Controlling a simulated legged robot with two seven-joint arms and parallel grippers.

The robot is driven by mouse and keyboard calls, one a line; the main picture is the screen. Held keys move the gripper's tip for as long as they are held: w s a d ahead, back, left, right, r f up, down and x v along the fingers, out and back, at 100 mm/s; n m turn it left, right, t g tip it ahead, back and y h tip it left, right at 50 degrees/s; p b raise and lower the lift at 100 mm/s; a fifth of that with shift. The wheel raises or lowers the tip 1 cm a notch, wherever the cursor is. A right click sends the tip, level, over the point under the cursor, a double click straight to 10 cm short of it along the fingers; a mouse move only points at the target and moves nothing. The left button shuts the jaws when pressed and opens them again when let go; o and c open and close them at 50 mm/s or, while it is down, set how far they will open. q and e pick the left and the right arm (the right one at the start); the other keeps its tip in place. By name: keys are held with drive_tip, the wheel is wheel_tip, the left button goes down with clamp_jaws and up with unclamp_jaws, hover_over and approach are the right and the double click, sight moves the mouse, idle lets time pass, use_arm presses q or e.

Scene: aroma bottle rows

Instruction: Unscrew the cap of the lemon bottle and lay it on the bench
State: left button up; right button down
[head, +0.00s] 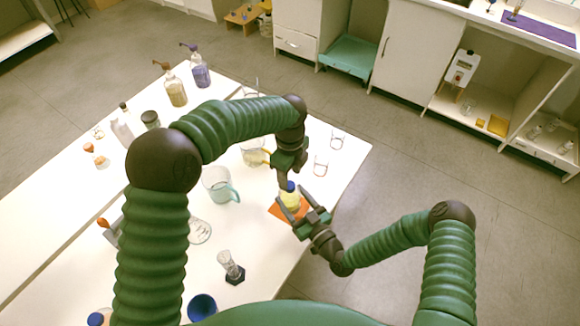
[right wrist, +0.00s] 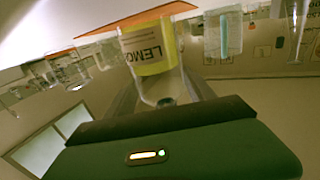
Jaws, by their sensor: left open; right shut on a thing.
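The lemon bottle (head: 290,201), clear with yellow contents, stands over the orange mat (head: 274,208) near the bench's right edge. Its blue cap (head: 291,186) shows at the top in the head view. The label reading LEMO shows on the bottle in the right wrist view (right wrist: 150,48), where the picture is upside down. My right gripper (head: 299,212) is shut on the bottle from the front right. My left gripper (head: 286,180) is open, pointing down right at the cap; I cannot tell whether its fingers touch it. The bench (head: 270,260) has bare room in front.
A beaker with a teal handle (head: 218,187) and another beaker (head: 253,153) stand left of the bottle. A glass on a dark base (head: 231,267) and a blue cup (head: 201,307) are nearer.

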sight(290, 185)
use_arm(q)
wheel_tip(290, 185, down, 4)
drive_tip(key=shift+f, duration=0.2)
clamp_jaws()
drive_tip(key=shift+n, duration=0.3)
